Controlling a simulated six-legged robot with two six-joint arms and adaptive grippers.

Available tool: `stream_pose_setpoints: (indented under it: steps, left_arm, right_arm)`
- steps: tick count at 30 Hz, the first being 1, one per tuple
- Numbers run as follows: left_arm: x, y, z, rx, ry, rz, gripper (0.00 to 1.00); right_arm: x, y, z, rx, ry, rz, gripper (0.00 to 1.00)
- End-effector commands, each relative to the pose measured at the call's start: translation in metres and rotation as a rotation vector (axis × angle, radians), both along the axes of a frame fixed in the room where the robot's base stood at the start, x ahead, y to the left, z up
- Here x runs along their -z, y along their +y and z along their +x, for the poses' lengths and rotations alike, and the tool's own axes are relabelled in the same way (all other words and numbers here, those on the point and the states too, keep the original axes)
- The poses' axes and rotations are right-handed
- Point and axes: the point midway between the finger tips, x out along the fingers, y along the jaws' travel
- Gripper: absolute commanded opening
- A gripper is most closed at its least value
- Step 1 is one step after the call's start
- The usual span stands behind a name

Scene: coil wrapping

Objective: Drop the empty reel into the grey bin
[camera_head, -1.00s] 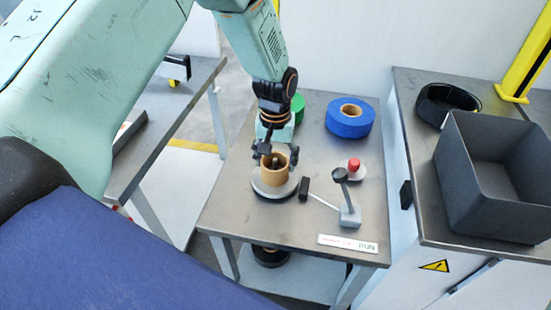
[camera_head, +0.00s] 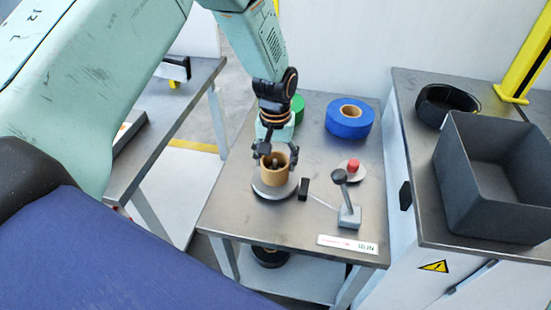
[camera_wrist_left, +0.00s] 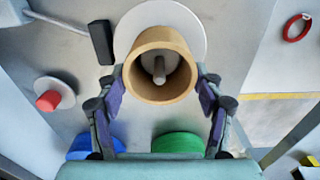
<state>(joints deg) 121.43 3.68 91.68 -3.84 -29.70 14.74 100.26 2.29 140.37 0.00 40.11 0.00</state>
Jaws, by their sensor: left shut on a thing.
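The empty reel is a tan, hollow cylinder (camera_head: 274,170) on a round grey turntable plate (camera_head: 262,190) on the middle table. In the left wrist view the reel (camera_wrist_left: 158,94) stands around a grey spindle (camera_wrist_left: 159,70). My left gripper (camera_head: 276,160) is shut on the reel, with one finger at each side of its wall; the fingers also show in the left wrist view (camera_wrist_left: 160,92). The grey bin (camera_head: 490,212) stands on the right cabinet and looks empty. My right gripper is not in view.
A lever (camera_head: 346,200) and a red button (camera_head: 352,165) are on the table right of the turntable. A blue roll (camera_head: 350,128) and a green roll (camera_head: 298,108) lie behind. A black ring (camera_head: 440,112) lies behind the bin.

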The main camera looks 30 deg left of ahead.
Motion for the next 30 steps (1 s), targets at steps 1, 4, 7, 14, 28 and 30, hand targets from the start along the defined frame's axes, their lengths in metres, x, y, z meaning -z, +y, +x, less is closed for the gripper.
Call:
stream_pose_setpoints:
  steps: [1, 4, 7, 14, 28, 30]
  left_arm:
    - [-0.004, 0.000, 0.000, 0.000, -0.001, 0.000, 0.30]
    - [-0.008, 0.000, 0.000, 0.000, -0.001, 0.000, 0.30]
    - [-0.011, 0.000, 0.000, 0.000, -0.001, 0.000, 0.30]
    - [-0.019, 0.000, 0.000, 0.000, -0.001, 0.000, 0.30]
    - [-0.035, 0.000, 0.000, 0.000, 0.000, 0.000, 0.30]
    - [-0.037, 0.000, 0.000, 0.000, 0.000, 0.000, 0.30]
  right_arm:
    - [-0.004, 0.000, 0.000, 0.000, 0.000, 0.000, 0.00]
    - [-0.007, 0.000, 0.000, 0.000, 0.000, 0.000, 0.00]
    - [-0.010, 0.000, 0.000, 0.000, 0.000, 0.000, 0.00]
    - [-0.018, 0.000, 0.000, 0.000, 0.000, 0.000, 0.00]
    - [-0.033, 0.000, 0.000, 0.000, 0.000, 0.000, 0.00]
    - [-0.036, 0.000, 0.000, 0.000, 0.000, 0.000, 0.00]
